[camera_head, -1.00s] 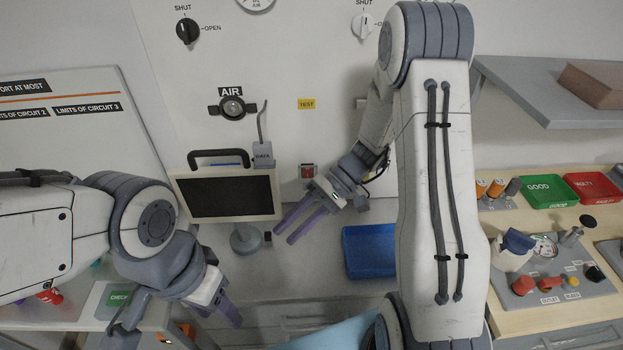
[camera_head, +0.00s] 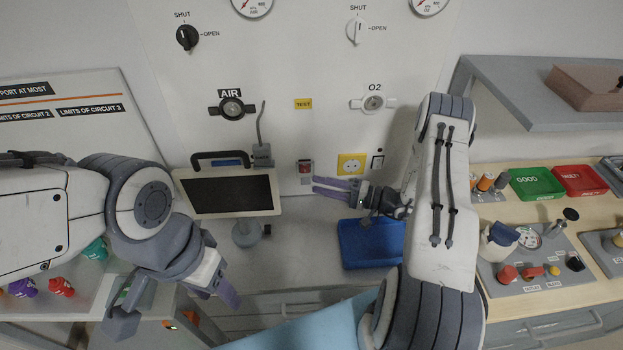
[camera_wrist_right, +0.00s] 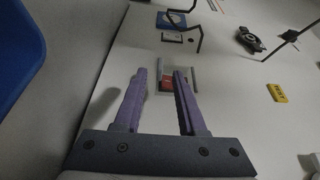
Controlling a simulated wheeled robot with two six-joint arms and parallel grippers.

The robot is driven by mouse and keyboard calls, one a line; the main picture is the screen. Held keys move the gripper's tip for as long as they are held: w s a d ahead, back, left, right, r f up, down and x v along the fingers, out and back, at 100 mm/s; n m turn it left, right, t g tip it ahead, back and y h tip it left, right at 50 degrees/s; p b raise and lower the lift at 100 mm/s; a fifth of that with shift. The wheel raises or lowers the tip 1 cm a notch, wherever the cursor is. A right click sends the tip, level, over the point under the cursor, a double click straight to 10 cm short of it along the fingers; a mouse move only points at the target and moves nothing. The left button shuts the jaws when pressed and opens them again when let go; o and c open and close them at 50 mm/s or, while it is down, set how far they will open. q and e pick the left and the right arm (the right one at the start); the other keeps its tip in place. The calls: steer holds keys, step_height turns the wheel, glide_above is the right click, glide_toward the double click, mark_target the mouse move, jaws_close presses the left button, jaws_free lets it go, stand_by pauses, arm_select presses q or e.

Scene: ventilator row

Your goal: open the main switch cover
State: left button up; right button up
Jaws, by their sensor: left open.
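The main switch (camera_head: 305,168) is a small red switch in a grey frame on the white wall panel, left of a yellow socket. It also shows in the right wrist view (camera_wrist_right: 172,82), just beyond and between my fingertips. I cannot make out the cover's edges clearly, and it looks closed. My right gripper (camera_head: 318,184) is open and empty, its purple fingers pointing left just below and right of the switch in the head view. I cannot tell whether it touches. My left gripper (camera_head: 230,295) is open and empty at lower left, away from the switch.
A monitor (camera_head: 228,192) on a stand is left of the switch. A blue tray (camera_head: 370,245) lies on the counter below my right gripper.

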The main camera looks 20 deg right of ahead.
mark_target(305, 172)
steer(key=x, duration=0.3)
steer(key=shift+w+a+p, duration=0.1)
steer(key=shift+a+p, duration=0.05)
steer(key=shift+p, duration=0.2)
steer(key=shift+c, duration=0.3)
jaws_close()
